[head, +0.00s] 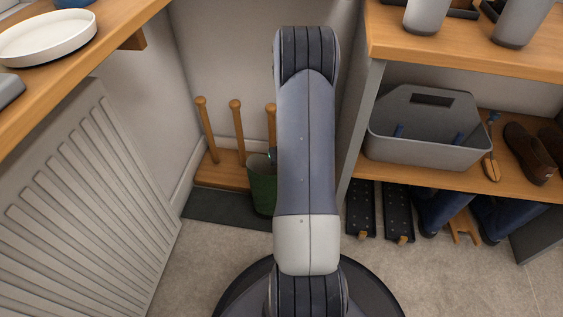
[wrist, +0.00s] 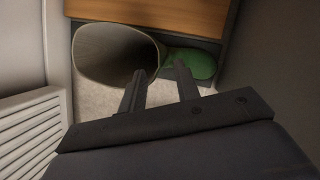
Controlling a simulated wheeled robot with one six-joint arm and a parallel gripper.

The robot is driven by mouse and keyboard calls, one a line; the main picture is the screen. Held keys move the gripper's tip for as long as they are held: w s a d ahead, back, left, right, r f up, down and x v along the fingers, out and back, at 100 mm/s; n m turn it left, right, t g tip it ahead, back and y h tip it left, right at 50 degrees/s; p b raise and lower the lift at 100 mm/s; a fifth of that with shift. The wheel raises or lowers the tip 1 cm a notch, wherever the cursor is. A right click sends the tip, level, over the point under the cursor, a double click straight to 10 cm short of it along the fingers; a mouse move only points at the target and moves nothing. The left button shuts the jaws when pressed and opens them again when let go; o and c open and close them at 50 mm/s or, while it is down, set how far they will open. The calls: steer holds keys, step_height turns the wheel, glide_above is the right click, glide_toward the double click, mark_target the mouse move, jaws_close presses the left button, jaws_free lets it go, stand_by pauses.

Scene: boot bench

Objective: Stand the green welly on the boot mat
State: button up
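The green welly (head: 263,187) stands upright, partly behind my arm in the head view. Its base appears to be on the dark boot mat (head: 228,207), near the front edge. In the wrist view its wide shaft opening (wrist: 112,52) faces the camera, and its green foot (wrist: 192,62) points right over the dark mat (wrist: 225,48). My gripper (wrist: 160,70) is open, with a clear gap between its fingers. The left fingertip overlaps the shaft's rim in the picture; I cannot tell whether it touches. In the head view my arm hides the gripper and the welly's right side.
A wooden boot rack (head: 222,170) with upright pegs stands behind the mat. A radiator (head: 95,195) is on the left. The bench (head: 450,176) on the right holds a grey caddy (head: 425,150) and brown shoes (head: 530,153), with blue boots (head: 445,208) below. Carpet is clear in front.

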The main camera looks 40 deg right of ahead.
steer(key=p+v, duration=0.2)
steer(key=v, duration=0.3)
steer(key=shift+r, duration=0.3)
steer(key=shift+s, duration=0.1)
